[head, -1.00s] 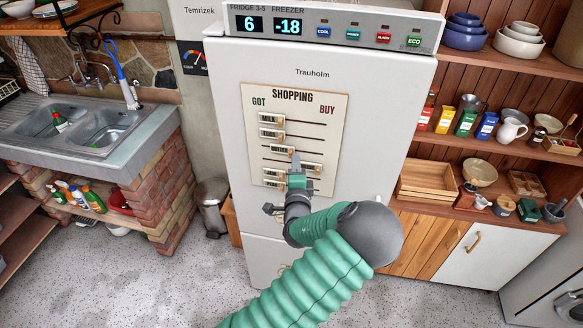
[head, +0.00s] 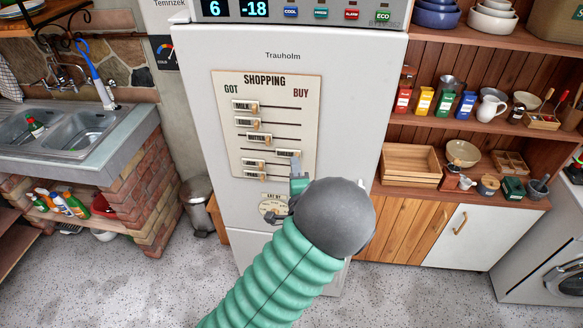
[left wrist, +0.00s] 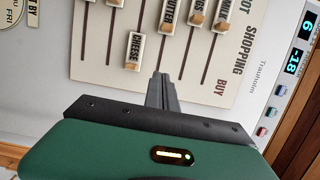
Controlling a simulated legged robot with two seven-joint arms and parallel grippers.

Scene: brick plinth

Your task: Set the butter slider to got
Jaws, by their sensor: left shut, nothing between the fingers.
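The shopping board (head: 298,120) on the fridge door has GOT at left and BUY at right. The butter slider (head: 258,138) sits in the left part of its track, slightly right of the milk slider (head: 245,105); it also shows in the left wrist view (left wrist: 167,14). The cheese slider (head: 285,153), one row below, stands farther toward BUY. My left gripper (head: 295,158) is shut and empty. In the left wrist view its fingertips (left wrist: 161,82) are on the BUY side of the butter slider, apart from it. Contact with the board cannot be told. My right gripper is out of view.
The eggs slider (head: 248,122) is just above the butter row. More sliders (head: 254,162) are below it. A round dial (head: 269,207) is lower on the door, partly hidden by my arm. Open shelves (head: 445,122) stand at right.

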